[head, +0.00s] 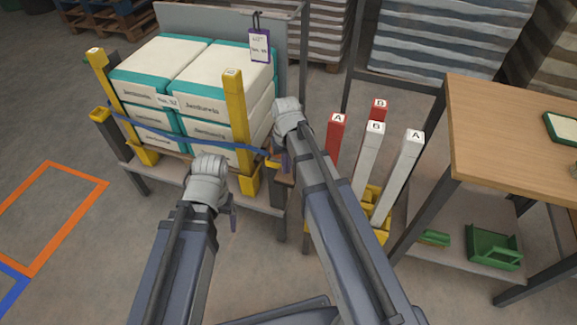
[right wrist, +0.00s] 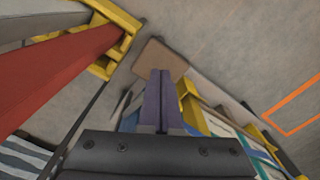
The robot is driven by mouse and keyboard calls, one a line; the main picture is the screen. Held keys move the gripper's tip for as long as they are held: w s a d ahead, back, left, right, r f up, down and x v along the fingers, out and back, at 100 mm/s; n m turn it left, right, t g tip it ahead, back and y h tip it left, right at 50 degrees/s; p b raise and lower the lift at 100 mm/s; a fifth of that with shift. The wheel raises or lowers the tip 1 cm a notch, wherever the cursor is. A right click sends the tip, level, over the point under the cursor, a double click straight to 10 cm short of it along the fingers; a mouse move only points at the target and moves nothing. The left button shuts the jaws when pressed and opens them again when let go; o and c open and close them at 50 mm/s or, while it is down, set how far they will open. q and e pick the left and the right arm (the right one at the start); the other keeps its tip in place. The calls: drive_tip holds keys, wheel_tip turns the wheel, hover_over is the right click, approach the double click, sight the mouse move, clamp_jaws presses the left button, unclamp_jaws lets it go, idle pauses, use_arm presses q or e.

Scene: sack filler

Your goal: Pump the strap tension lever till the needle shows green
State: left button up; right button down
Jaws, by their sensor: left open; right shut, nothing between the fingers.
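A blue strap (head: 185,141) runs around a stack of white and teal sacks (head: 188,108) on a low stand. My right gripper (head: 285,163) is at the stand's right front corner, beside the strap's end and a small yellow part (head: 272,162). Its purple fingers are shut and empty in the right wrist view (right wrist: 159,100), with a flat brown plate (right wrist: 160,58) beyond the tips. My left gripper (head: 231,212) is open and empty, in front of the stand. I cannot make out the tension lever, and no gauge or needle shows; my right arm covers part of that corner.
Red and white posts marked A and B, including a white post (head: 400,170), stand right of my right arm. A wooden table (head: 500,130) is at the right, with green bins (head: 493,245) below. Yellow posts (head: 235,120) edge the stack. Floor at left is clear.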

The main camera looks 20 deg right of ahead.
sight(286, 184)
wheel_tip(286, 184, down, 9)
drive_tip(key=b, duration=0.9)
drive_tip(key=shift+f, duration=0.15)
wheel_tip(286, 184, up, 9)
drive_tip(key=p, duration=0.9)
drive_tip(key=shift+r, duration=0.2)
drive_tip(key=shift+r+p, duration=0.15)
drive_tip(key=shift+p, duration=0.2)
idle(1.4)
idle(0.6)
drive_tip(key=s+a+r+n+p, duration=0.1)
drive_tip(key=s+a+r+p, duration=0.2)
drive_tip(key=r+p, duration=0.3)
drive_tip(key=s+a+r+n+p, duration=0.2)
drive_tip(key=s+a+r+p, duration=0.2)
drive_tip(key=s+r+p, duration=0.2)
drive_tip(key=s+a+r+n+h+p, duration=0.1)
drive_tip(key=s+a+r+p, duration=0.2)
drive_tip(key=s+r+p, duration=0.2)
wheel_tip(286, 184, up, 2)
drive_tip(key=shift+s+a+r+n+p, duration=0.15)
drive_tip(key=shift+a+r+n+p, duration=0.15)
drive_tip(key=shift+p, duration=0.9)
